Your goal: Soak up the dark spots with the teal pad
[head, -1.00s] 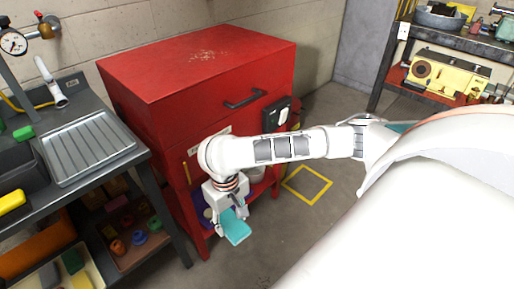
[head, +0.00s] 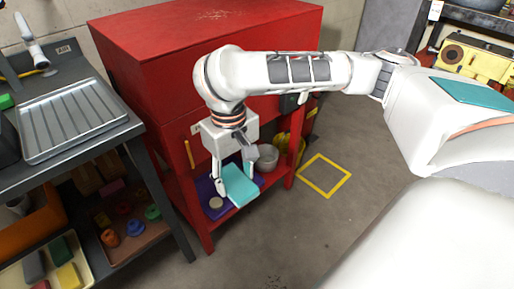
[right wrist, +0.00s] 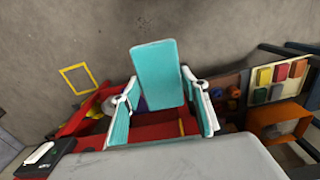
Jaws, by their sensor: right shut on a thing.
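The teal pad (head: 238,187) is a flat rectangular block. My right gripper (head: 236,178) is shut on it in front of the red cabinet's lower opening, above the floor. In the right wrist view the pad (right wrist: 155,75) stands out between the two fingers (right wrist: 158,82). The pad's underside is hidden in the head view. Faint dark specks (head: 275,282) show on the floor near the bottom edge; I cannot tell if they are the spots. My left gripper is not in view.
The red cabinet (head: 150,90) has a low shelf with a purple tray (head: 205,190) and a grey pot (head: 267,157). A bench (head: 60,165) with a ribbed tray (head: 70,118) stands at left. A yellow floor square (head: 323,176) lies at right. The floor between is clear.

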